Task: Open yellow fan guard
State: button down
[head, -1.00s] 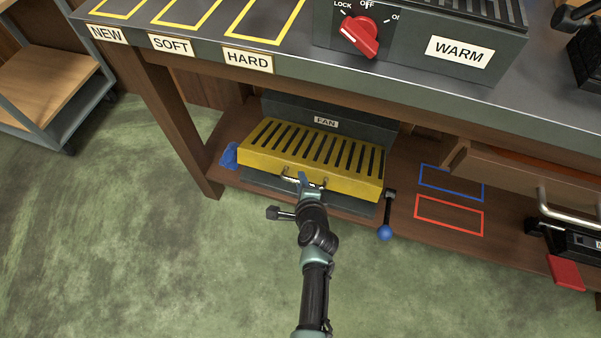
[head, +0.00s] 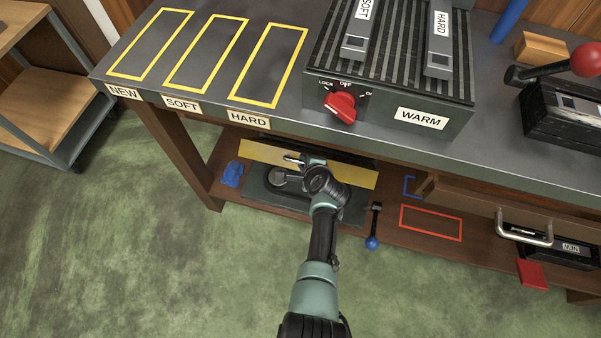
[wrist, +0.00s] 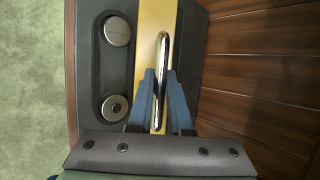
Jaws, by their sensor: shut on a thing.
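The yellow fan guard (head: 262,154) is tilted up off the dark fan base (head: 263,193) on the lower shelf. In the wrist view its yellow face (wrist: 150,20) runs upright in the picture with a metal bar handle (wrist: 163,60) on it. My gripper (wrist: 164,95) has its blue fingers around this handle and is shut on it. In the head view my gripper (head: 305,160) is at the guard's middle, and my wrist hides part of the base. Two round metal discs, an upper one (wrist: 117,31) and a lower one (wrist: 115,107), show in the uncovered recess.
A lever with a blue knob (head: 372,242) stands right of the fan. A blue cloth-like item (head: 232,174) lies to its left. The tabletop edge (head: 290,135) overhangs the shelf. A drawer with a metal handle (head: 525,236) is at right.

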jog(key=shift+w+d+r, duration=0.25)
jog(key=shift+w+r, duration=0.4)
jog(key=shift+w, duration=0.1)
jog(key=shift+w+d+r, duration=0.25)
jog(key=shift+w+r, duration=0.35)
jog(key=shift+w, duration=0.15)
jog(key=c, duration=0.9)
grip_release()
jog(key=shift+o, duration=0.3)
jog(key=shift+s+f, duration=0.1)
jog(key=p+v, duration=0.9)
jog(key=v, duration=0.4)
